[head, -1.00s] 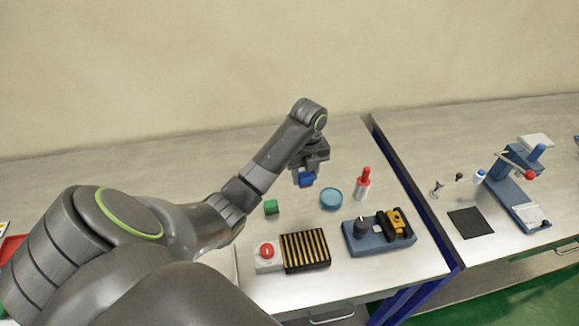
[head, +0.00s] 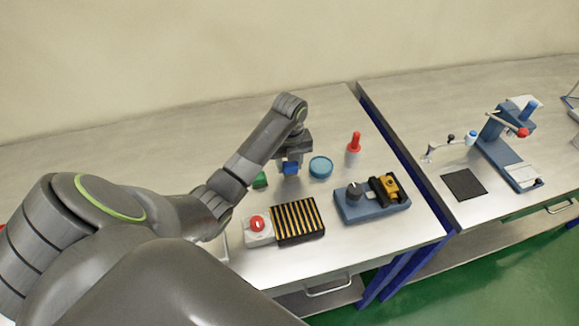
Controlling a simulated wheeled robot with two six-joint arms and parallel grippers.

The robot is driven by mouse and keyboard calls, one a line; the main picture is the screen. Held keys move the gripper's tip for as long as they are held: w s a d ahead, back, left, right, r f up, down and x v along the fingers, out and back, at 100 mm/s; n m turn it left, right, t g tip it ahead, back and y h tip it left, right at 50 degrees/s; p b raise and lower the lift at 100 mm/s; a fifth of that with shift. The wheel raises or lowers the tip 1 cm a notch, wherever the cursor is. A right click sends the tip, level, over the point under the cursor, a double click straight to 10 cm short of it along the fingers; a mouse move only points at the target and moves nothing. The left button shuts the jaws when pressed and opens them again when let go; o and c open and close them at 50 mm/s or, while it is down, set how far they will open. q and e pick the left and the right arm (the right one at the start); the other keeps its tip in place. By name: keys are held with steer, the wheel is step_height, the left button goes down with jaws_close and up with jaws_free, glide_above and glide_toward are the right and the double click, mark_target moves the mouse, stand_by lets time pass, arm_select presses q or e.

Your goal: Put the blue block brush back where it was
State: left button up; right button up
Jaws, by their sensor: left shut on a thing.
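The blue block brush (head: 291,168) is in my left gripper (head: 292,160), which is shut on it and points down over the left table. The brush is just left of a round blue lid or dish (head: 320,167) and right of a green block (head: 260,180). I cannot tell whether the brush touches the table. My right gripper is not in view.
In front are a black and yellow striped tray (head: 298,221), a red button box (head: 258,229) and a blue fixture (head: 371,199). A gap separates the right table, with a blue stand (head: 510,150).

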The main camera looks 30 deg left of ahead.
arm_select(q)
steer(key=shift+f, duration=0.65)
steer(key=o, duration=0.9)
steer(key=shift+f, duration=0.15)
steer(key=shift+o, duration=0.2)
